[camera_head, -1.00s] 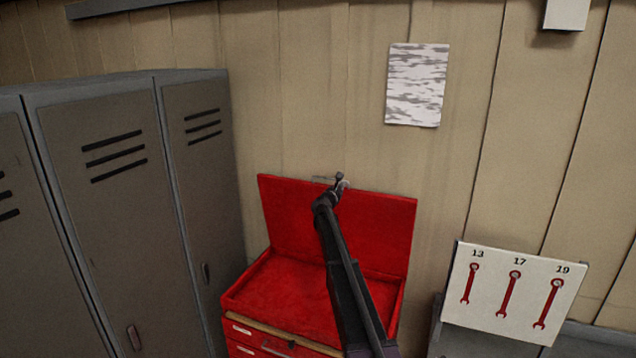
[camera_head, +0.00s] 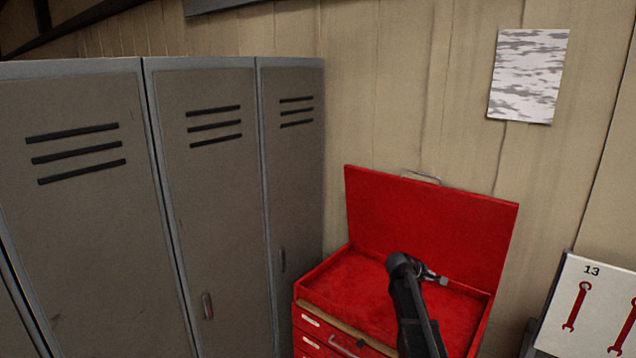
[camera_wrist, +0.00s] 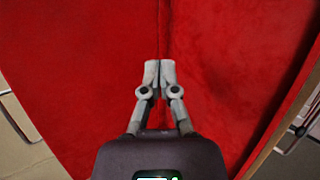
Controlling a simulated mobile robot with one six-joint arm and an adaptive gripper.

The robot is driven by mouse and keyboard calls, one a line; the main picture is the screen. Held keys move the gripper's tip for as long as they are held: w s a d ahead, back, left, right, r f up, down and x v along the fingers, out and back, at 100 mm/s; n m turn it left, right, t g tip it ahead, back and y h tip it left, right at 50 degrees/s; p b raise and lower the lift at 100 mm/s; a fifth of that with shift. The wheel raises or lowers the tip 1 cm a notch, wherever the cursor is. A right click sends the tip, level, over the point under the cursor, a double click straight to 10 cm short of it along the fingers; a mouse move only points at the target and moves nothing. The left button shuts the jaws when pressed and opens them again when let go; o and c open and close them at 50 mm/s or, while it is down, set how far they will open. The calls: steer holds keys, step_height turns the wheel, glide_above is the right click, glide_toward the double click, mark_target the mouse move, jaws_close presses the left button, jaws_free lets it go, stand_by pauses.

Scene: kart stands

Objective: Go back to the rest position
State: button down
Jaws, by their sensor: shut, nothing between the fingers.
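My gripper (camera_head: 436,278) is over the open red tool chest (camera_head: 318,289), in front of its raised lid (camera_head: 430,218). In the wrist view my gripper (camera_wrist: 160,72) has its two grey fingers together with nothing between them. Red surfaces of the chest fill most of that view behind the fingers. The chest's top compartment looks empty where it shows; my arm hides part of its right side. I cannot tell whether the fingers touch the chest.
Grey lockers (camera_head: 218,240) stand close to the chest on the left. A plank wall (camera_head: 450,100) with a grey-and-white sheet (camera_head: 528,75) is behind. A white board with red wrenches (camera_head: 585,300) is at the right edge.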

steer(key=s+a+f+m+g+y+b, duration=0.2)
steer(key=s+a+f, duration=0.4)
steer(key=s, duration=0.4)
steer(key=s+a+f+m+g+y+b, duration=0.2)
steer(key=s+a+f+m+y+b, duration=0.2)
steer(key=s+f, duration=0.4)
steer(key=s+a+f+m+g+y+b, duration=0.2)
steer(key=s+a+f+b, duration=0.3)
steer(key=s, duration=0.9)
steer(key=a+f+m+y, duration=0.1)
steer(key=a, duration=0.2)
steer(key=shift+a+f+y, duration=0.3)
steer(key=shift+a+f, duration=0.05)
steer(key=shift+f, duration=0.05)
steer(key=shift+w, duration=0.1)
